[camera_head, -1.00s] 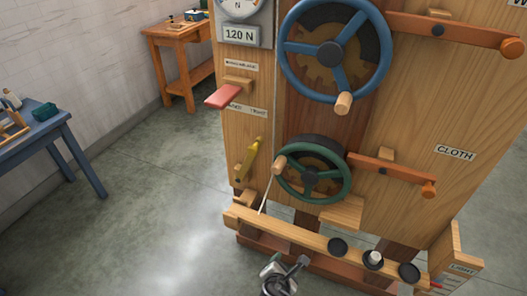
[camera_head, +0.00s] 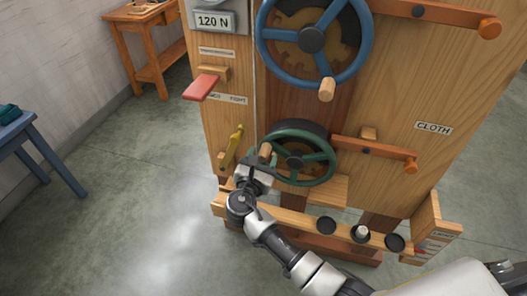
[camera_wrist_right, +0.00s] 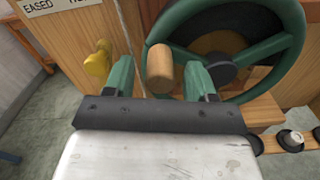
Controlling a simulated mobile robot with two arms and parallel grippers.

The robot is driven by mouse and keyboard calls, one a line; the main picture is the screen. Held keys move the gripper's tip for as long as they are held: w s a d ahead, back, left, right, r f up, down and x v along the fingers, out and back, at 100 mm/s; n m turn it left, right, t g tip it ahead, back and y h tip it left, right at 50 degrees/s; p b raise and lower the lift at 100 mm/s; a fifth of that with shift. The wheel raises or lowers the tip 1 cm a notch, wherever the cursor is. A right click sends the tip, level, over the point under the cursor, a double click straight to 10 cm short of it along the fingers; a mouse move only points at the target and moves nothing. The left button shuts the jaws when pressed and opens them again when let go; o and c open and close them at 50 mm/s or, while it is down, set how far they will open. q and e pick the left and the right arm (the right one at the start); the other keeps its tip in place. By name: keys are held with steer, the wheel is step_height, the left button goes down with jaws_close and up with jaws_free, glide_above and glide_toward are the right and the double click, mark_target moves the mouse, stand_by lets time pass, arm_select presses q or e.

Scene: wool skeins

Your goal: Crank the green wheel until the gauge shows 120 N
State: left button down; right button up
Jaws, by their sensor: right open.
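The green wheel (camera_head: 318,179) is upright on the wooden machine's front, below a larger blue wheel. Its wooden crank handle (camera_head: 265,150) sits at the wheel's upper left. My right gripper (camera_head: 257,165) is at the handle; in the right wrist view its two green fingers (camera_wrist_right: 158,76) are open, one on each side of the handle (camera_wrist_right: 160,62), with gaps showing. The plate under the gauge (camera_head: 213,21) reads 120 N. The gauge dial is almost wholly cut off at the top, so its needle cannot be read. My left gripper is not in view.
The blue wheel (camera_head: 268,46) is above. A red lever (camera_head: 201,87) and a yellow lever (camera_head: 232,147) are on the left, near a thin cord. An orange arm (camera_head: 375,148) is right of the green wheel. A ledge with black knobs (camera_head: 326,225) runs below.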

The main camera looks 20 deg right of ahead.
steer(key=shift+x, duration=0.95)
steer(key=shift+c, duration=0.3)
steer(key=shift+s, duration=0.1)
jaws_close()
